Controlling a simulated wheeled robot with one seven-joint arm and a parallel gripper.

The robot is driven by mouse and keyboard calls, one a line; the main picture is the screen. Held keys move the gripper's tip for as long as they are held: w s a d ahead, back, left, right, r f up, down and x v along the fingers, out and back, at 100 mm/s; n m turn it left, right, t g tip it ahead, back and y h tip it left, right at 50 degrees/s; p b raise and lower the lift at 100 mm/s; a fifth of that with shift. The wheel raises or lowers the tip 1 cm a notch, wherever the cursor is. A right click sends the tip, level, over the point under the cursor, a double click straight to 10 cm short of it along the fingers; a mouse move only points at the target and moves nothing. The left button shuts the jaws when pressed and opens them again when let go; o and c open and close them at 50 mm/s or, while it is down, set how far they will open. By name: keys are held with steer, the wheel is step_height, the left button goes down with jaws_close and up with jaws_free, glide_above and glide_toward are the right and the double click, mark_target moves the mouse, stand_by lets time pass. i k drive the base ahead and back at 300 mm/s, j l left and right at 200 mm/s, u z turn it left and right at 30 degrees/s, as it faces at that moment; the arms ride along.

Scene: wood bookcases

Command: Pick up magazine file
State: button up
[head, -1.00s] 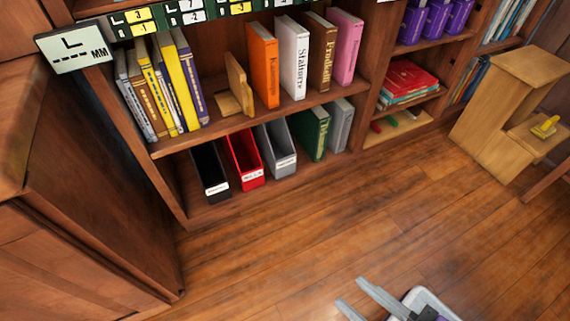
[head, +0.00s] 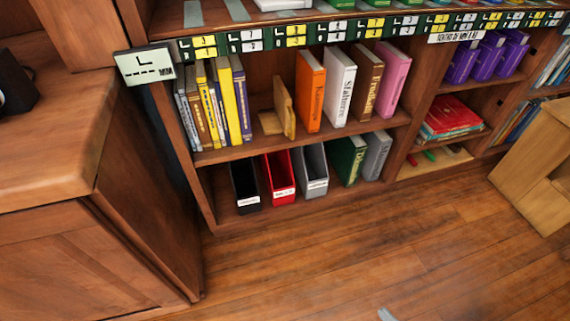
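Three magazine files stand upright side by side on the bottom shelf of the bookcase: a black one (head: 244,185) on the left, a red one (head: 279,176) in the middle and a grey one (head: 313,170) on the right. Each has a white label low on its front. Only a small grey tip of my gripper (head: 386,314) shows at the bottom edge, over the floor, well short of the shelf and apart from the files. The rest of it is out of the frame, so its opening cannot be seen.
Green and grey binders (head: 348,160) stand right of the files. Books and an orange binder (head: 309,90) fill the shelf above. A wooden cabinet (head: 75,200) stands at the left. A wooden step stool (head: 535,165) is at the right. The floor (head: 350,255) before the bookcase is clear.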

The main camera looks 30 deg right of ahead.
mark_target(244, 180)
steer(key=i+j+z, duration=0.25)
steer(key=j, duration=0.2)
steer(key=j+z, duration=0.25)
steer(key=j, duration=0.2)
steer(key=i+j+z, duration=0.25)
steer(key=j, duration=0.25)
steer(key=j+z, duration=0.25)
steer(key=j, duration=0.25)
steer(key=k+l, duration=0.05)
